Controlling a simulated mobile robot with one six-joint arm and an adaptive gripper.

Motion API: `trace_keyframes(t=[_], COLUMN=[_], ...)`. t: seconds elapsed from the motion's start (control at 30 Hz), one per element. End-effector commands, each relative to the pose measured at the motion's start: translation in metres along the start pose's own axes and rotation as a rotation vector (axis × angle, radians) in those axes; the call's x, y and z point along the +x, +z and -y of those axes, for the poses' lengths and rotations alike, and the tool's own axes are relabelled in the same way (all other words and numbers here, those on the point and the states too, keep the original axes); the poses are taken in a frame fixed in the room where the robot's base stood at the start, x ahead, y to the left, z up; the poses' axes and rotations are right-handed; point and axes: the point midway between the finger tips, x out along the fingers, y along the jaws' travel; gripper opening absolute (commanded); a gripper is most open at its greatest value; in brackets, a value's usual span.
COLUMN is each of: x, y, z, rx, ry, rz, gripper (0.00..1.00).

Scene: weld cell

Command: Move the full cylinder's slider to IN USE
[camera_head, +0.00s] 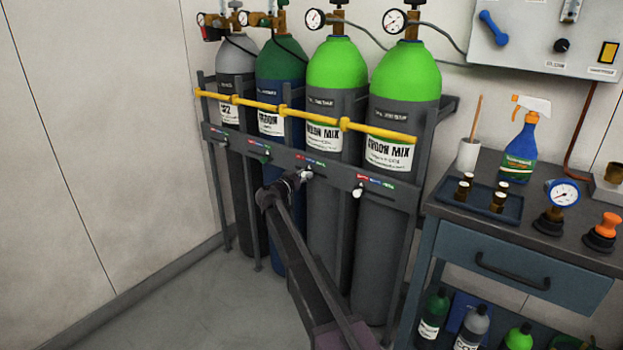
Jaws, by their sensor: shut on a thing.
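Several gas cylinders stand in a dark rack (337,174): a grey-topped one (236,55), a dark green-topped one (281,65), and two bright green-topped ones marked as a mix, the left (337,65) and the right (405,72). Small coloured status strips with slider knobs sit along the rack's front bar. My gripper (305,175) is at the bar below the left mix cylinder's strip (311,162), shut on its pale slider knob (309,173). The right mix cylinder's knob (358,191) hangs under its own strip (376,181). The strip lettering and which cylinder is full are unreadable here.
A yellow rail (300,113) crosses the cylinders above the bar. Pressure gauges (394,21) and hoses sit on top. At right is a workbench (540,236) with a spray bottle (520,148), tray and gauge. Floor (190,310) at lower left is clear.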

Motion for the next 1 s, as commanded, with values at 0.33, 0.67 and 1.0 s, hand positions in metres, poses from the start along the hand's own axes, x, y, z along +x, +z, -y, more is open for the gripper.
trace_keyframes(t=[0.33, 0.67, 1.0], x=[0.001, 0.001, -0.011], y=[0.0, 0.0, 0.0], z=[-0.001, -0.001, -0.002], rx=[-0.001, -0.001, 0.0], ry=[0.001, 0.002, 0.002], rz=[-0.001, -0.001, 0.0], gripper=[0.61, 0.7, 0.7])
